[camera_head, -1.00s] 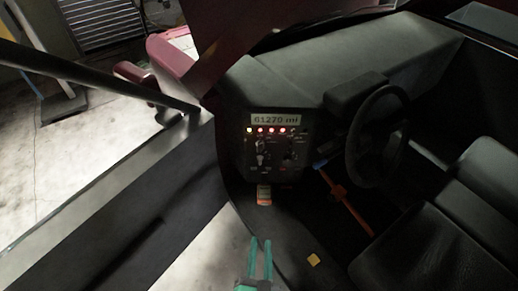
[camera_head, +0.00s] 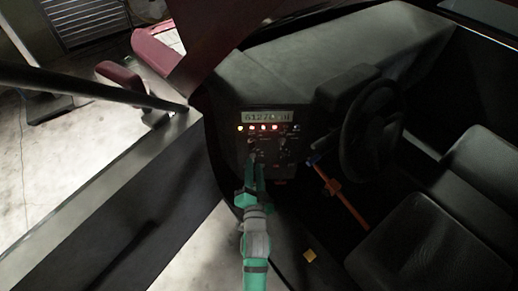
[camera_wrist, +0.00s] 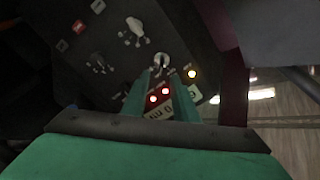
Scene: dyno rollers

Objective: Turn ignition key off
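The dark control panel (camera_head: 290,152) stands left of the steering wheel, below the lit mileage display (camera_head: 268,117). My gripper (camera_head: 256,168) is in front of its left part. In the wrist view the panel appears turned over, and my gripper's two green fingers (camera_wrist: 161,78) are apart with a narrow gap. A small silver key-like switch (camera_wrist: 162,60) sits just beyond the fingertips, roughly in line with the gap. It looks like the ignition key, but I cannot tell for certain. Contact is not visible, and nothing shows gripped. In the head view my gripper partly hides the controls.
Other switches (camera_wrist: 135,28) sit beside the key-like one. Red lamps (camera_wrist: 159,95) and a yellow lamp (camera_wrist: 192,73) are lit. The steering wheel (camera_head: 371,128) and an orange lever (camera_head: 345,203) are to the right. The door sill (camera_head: 130,195) is to the left.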

